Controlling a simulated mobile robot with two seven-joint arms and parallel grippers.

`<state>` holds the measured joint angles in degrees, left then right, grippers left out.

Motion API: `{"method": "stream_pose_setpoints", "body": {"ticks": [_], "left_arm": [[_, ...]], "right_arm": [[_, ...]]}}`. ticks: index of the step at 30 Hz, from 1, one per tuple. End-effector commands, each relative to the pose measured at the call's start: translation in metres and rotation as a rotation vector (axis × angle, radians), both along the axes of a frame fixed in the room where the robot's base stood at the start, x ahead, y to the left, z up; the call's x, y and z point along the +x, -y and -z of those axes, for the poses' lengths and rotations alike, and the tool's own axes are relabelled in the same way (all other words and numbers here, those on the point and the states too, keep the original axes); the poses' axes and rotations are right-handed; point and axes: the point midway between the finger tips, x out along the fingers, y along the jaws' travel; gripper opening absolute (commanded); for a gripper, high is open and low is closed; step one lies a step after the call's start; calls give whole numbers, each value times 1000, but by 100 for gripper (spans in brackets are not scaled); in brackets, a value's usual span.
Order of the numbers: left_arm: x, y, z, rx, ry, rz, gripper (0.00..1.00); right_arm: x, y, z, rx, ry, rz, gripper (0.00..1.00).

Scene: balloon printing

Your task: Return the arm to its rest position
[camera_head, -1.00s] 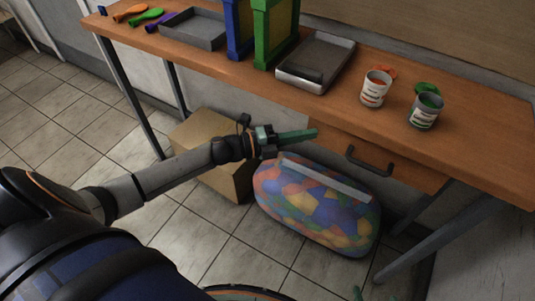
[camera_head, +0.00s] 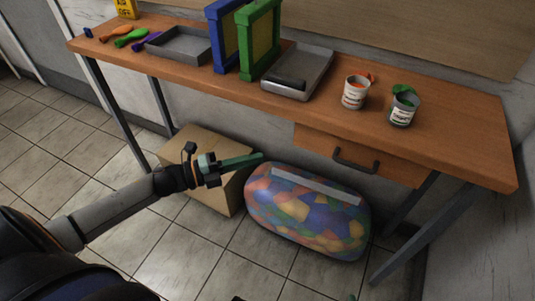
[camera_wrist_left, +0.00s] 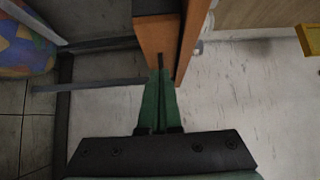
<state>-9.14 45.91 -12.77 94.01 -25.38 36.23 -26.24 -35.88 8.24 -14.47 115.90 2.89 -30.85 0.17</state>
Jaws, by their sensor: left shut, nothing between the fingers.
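My left gripper (camera_head: 241,161) reaches in from the left in the head view. Its green fingers are shut with nothing between them. It is in front of the table, below the level of the tabletop, and appears over the cardboard box in the picture.
The wooden table (camera_head: 440,150) holds two paint cans (camera_head: 355,92) (camera_head: 403,106), grey trays (camera_head: 180,44) (camera_head: 312,68), blue and green frames (camera_head: 261,40), and balloons (camera_head: 130,37). A cardboard box (camera_head: 205,150) and a colourful bag (camera_head: 307,210) stand below.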

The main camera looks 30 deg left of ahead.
Motion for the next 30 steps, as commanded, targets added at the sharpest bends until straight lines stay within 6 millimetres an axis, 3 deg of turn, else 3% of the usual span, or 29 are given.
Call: {"method": "stream_pose_setpoints", "body": {"ticks": [7, 14, 20, 24, 30], "left_arm": [[-7, -7, -1, 1, 1, 1, 0], [-8, 0, 7, -59, -49, -45, 0], [-21, 25, 53, -392, -381, -323, 0], [-52, 47, 99, -671, -717, -560, 0], [-112, 87, 148, -962, -1144, -817, 0]], "right_arm": [[0, 0, 1, 0, -2, 0, 100], [-2, 0, 3, 0, -7, 1, 100], [-6, 0, 5, -1, -16, 1, 100], [-7, 0, 5, 0, -18, 1, 100], [-7, 0, 5, 0, -17, 1, 100]]}}
